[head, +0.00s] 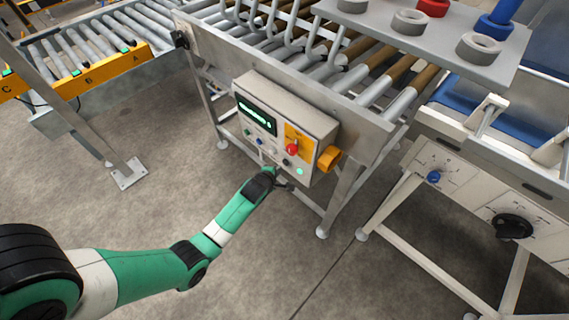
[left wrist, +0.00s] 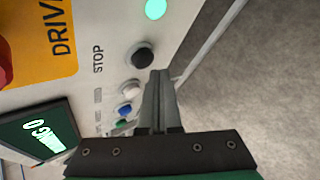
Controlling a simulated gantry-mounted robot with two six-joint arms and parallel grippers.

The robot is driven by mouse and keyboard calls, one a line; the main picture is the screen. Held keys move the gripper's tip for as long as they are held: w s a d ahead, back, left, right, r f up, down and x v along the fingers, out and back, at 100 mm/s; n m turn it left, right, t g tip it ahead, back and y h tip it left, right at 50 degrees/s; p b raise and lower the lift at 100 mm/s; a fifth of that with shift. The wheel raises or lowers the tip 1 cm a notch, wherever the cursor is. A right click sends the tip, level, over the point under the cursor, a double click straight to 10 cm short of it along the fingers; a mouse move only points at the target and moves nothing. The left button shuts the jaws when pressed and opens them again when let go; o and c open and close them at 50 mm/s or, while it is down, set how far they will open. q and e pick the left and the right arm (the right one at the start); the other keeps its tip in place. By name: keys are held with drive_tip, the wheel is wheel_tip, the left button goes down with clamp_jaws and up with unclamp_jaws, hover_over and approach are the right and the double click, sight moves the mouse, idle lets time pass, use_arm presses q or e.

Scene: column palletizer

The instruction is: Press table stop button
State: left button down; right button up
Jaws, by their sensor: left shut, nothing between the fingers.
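The control box (head: 285,110) is mounted on the side of the roller table. Its black button (left wrist: 142,56) sits beside the printed word STOP in the left wrist view, and it shows small in the head view (head: 287,162). My left gripper (head: 284,182) is at the lower front of the box. In the left wrist view its fingers (left wrist: 160,76) are shut and empty, with their tips close to the right and lower side of the black button. I cannot tell whether they touch it. My right gripper is not in view.
A red knob (head: 292,148) on a yellow plate, a lit green lamp (left wrist: 155,9), a white button (left wrist: 132,89) and a blue button (left wrist: 124,111) are near the black one. An orange block (head: 330,159) sticks out at the box's right. Floor below is clear.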

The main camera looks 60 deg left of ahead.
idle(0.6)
use_arm(q)
drive_tip(key=shift+w+a+b, duration=0.1)
drive_tip(key=shift+w+b, duration=0.25)
drive_tip(key=shift+w, duration=0.1)
drive_tip(key=shift+w+a+b, duration=0.15)
drive_tip(key=shift+w+b, duration=0.3)
idle(0.6)
idle(0.3)
drive_tip(key=shift+s+d+p, duration=0.25)
drive_tip(key=shift+s+p, duration=0.4)
drive_tip(key=shift+s, duration=0.2)
